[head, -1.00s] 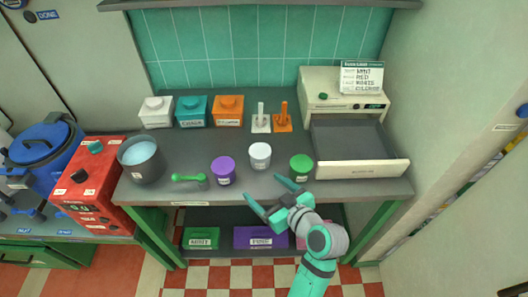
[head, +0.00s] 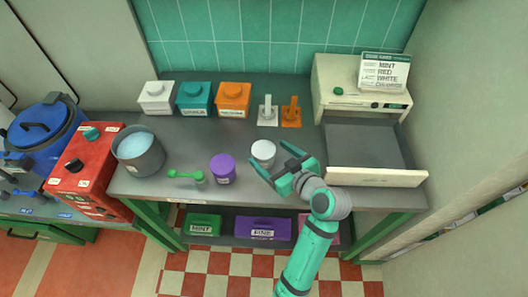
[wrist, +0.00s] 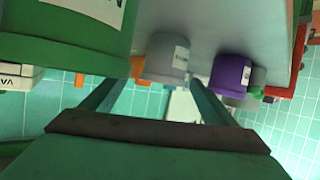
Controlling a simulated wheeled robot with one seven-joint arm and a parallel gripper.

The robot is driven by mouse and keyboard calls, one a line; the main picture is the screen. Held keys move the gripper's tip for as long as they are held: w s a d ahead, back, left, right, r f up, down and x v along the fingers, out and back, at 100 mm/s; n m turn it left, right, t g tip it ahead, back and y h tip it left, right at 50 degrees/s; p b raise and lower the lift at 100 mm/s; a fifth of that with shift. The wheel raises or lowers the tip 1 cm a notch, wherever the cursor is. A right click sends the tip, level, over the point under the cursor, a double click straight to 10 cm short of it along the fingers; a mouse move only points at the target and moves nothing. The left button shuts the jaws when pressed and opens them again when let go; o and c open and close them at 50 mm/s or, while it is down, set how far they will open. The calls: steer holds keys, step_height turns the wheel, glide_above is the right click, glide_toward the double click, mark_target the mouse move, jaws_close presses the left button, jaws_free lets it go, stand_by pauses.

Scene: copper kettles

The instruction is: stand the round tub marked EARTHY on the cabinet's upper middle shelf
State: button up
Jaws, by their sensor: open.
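Three round tubs stand on the grey counter: a purple one (head: 222,168), a white one (head: 263,153) and a green one. The labels are too small or cut off to read, so I cannot tell which is EARTHY. My gripper (head: 271,155) is open and empty, its fingertips near the white tub in the head view. The green tub (wrist: 75,35) is large and close at the upper left of the wrist view, but my gripper hides it in the head view. The white tub (wrist: 165,62) and purple tub (wrist: 231,76) appear beyond my fingers (wrist: 150,98). No cabinet shelf is identifiable.
An open drawer tray (head: 362,146) is at the right. Lidded canisters (head: 194,98) and two upright holders (head: 268,112) line the back. Labelled boxes (head: 262,228) sit below the counter.

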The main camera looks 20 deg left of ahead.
mark_target(257, 143)
steer(key=shift+x, duration=3.95)
steer(key=shift+s+a+r, duration=0.15)
steer(key=shift+a, duration=0.05)
steer(key=c, duration=1.3)
steer(key=shift+r, duration=0.15)
